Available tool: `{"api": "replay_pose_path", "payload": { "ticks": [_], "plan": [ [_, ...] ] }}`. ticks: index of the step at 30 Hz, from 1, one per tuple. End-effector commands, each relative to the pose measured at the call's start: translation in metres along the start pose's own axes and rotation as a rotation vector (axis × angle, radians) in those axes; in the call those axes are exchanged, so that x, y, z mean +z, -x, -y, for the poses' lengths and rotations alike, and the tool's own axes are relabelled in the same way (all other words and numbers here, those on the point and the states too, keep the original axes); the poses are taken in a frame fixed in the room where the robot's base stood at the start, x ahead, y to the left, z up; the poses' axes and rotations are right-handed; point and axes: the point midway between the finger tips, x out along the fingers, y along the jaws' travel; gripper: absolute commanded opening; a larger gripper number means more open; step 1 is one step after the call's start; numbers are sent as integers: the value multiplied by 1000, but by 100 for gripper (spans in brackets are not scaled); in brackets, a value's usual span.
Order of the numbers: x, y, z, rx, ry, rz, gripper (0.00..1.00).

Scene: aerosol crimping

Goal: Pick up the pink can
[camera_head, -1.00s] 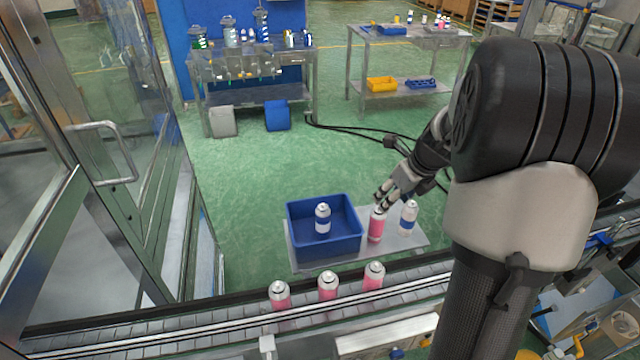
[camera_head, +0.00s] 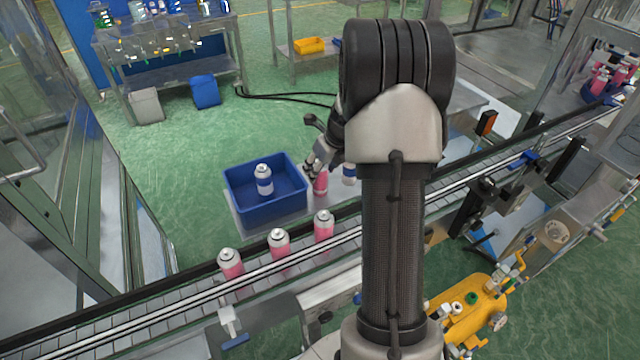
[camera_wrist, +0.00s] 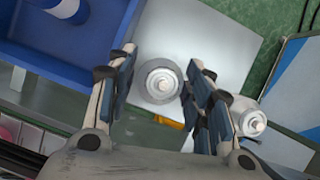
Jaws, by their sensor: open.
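A pink can (camera_head: 320,184) with a pale top stands upright on the grey stand, just right of the blue bin. My gripper (camera_head: 314,168) is down at its top and partly hides it. In the wrist view, the can's round silver top (camera_wrist: 160,82) sits between the open fingers of my gripper (camera_wrist: 161,60); I cannot tell whether either finger touches it. Three more pink cans (camera_head: 231,263) (camera_head: 279,243) (camera_head: 323,226) stand in a row on the conveyor in front.
A blue bin (camera_head: 240,213) holds a white can with a blue band (camera_head: 264,180). Another white-and-blue can (camera_head: 349,174) stands close right of the pink can; its top shows beside the right finger (camera_wrist: 250,122). The conveyor (camera_head: 190,305) runs across the front.

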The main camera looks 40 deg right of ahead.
Motion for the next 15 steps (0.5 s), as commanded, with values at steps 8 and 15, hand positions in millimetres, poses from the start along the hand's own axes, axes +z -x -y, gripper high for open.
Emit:
{"api": "replay_pose_path", "payload": {
  "ticks": [8, 15],
  "plan": [
    [-2, -43, -1, 2, 0, -3, 47],
    [0, -47, 0, 0, 0, 0, 47]
  ]
}}
